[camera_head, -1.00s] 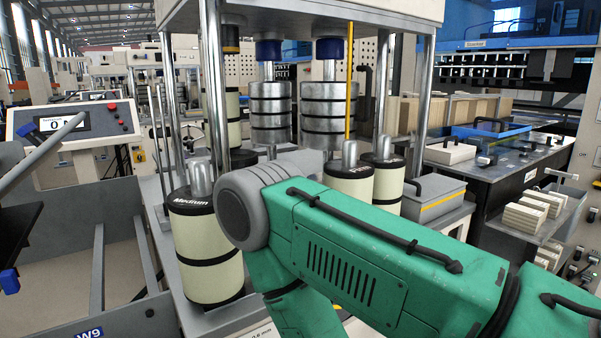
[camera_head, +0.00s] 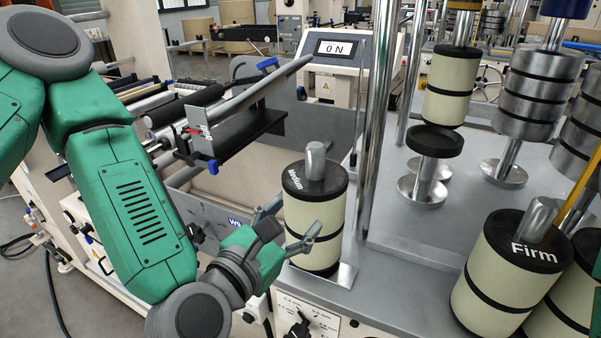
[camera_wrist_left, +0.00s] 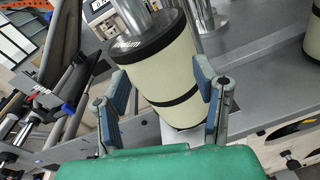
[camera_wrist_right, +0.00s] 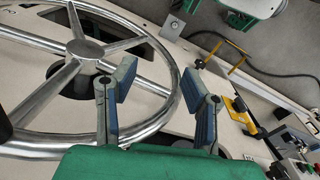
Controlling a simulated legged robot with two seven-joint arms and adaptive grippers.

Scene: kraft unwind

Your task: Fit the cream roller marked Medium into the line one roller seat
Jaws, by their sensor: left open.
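The cream roller marked Medium (camera_head: 315,218) stands upright on the machine's grey ledge, with a black top and metal stub. My left gripper (camera_head: 292,222) is open, its fingers reaching to the roller's near left side. In the left wrist view the roller (camera_wrist_left: 160,68) stands between and beyond the open fingers (camera_wrist_left: 163,88); I cannot tell whether they touch it. My right gripper (camera_wrist_right: 160,80) is open and empty near a metal handwheel (camera_wrist_right: 88,48). I cannot tell for certain which part is the line one roller seat.
A cream roller marked Firm (camera_head: 508,270) stands at the lower right. Another cream roller (camera_head: 450,85) hangs on a vertical shaft above a black disc (camera_head: 435,141). A steel post (camera_head: 378,125) rises just right of the Medium roller. A metal arm (camera_head: 245,95) juts out at its upper left.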

